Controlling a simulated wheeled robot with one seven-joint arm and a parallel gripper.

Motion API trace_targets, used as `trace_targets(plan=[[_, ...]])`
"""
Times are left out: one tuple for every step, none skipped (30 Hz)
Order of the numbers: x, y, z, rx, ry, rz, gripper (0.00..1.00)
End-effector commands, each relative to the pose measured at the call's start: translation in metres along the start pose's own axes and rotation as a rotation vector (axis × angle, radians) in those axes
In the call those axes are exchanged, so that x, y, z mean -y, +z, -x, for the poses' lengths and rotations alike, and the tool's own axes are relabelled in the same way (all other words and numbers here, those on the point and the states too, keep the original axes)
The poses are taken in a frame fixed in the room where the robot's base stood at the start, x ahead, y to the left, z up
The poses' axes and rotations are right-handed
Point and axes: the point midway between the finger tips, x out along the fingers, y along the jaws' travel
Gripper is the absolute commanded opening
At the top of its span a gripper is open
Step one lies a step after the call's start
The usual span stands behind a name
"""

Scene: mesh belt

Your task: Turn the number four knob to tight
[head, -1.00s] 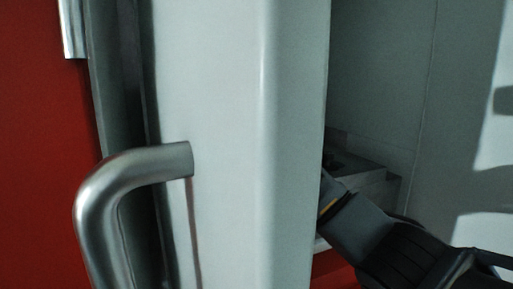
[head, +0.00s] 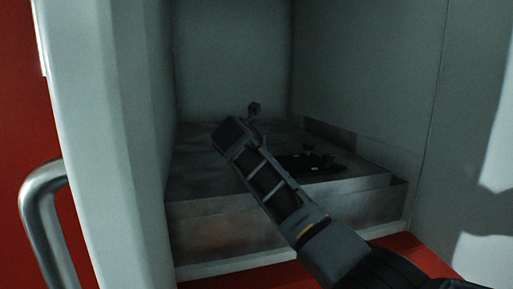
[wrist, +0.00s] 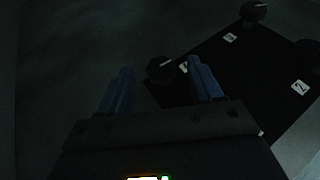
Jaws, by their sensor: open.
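A dark round knob (wrist: 160,71) stands at the plate's left corner, beside a label. A second knob (wrist: 254,10) is at the top and a third (wrist: 309,50) at the right edge. I cannot tell which is number four. My gripper (wrist: 159,63) is open, its blue fingers spread, with the corner knob showing between them, near the right fingertip. Contact cannot be told. In the head view, my gripper (head: 232,132) hides part of the plate (head: 310,163).
The plate lies on a grey metal block (head: 225,225) inside a pale recess with walls behind and at right (head: 470,130). A pale panel (head: 100,130) with a metal handle (head: 38,200) stands close at left. Red surface shows below the block.

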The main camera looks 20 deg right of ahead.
Motion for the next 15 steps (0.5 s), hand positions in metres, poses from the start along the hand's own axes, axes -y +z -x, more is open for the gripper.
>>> trace_targets(plan=[[0.0, 0.001, -0.005, 0.0, -0.001, 0.0, 0.65], [0.0, 0.001, -0.007, 0.0, -0.001, 0.0, 0.65], [0.0, 0.001, -0.01, 0.0, 0.0, 0.0, 0.65], [0.0, 0.001, -0.012, 0.0, 0.0, -0.001, 0.65], [0.0, 0.001, -0.013, 0.0, 0.0, -0.001, 0.65], [0.0, 0.0, -0.015, -0.001, 0.0, -0.001, 0.65], [0.0, 0.0, -0.016, 0.0, 0.0, -0.001, 0.65], [0.0, 0.0, -0.016, 0.0, 0.001, -0.001, 0.65], [0.0, 0.0, -0.017, 0.0, 0.001, -0.001, 0.65], [0.0, 0.0, -0.017, 0.0, 0.001, -0.001, 0.65], [0.0, 0.0, -0.017, 0.001, 0.001, -0.001, 0.65], [0.0, 0.0, -0.017, 0.001, 0.001, -0.001, 0.65], [0.0, 0.0, -0.017, 0.001, 0.001, -0.001, 0.65], [0.0, 0.0, -0.017, 0.0, 0.001, -0.001, 0.65], [0.0, 0.0, -0.017, 0.0, 0.001, -0.001, 0.65]])
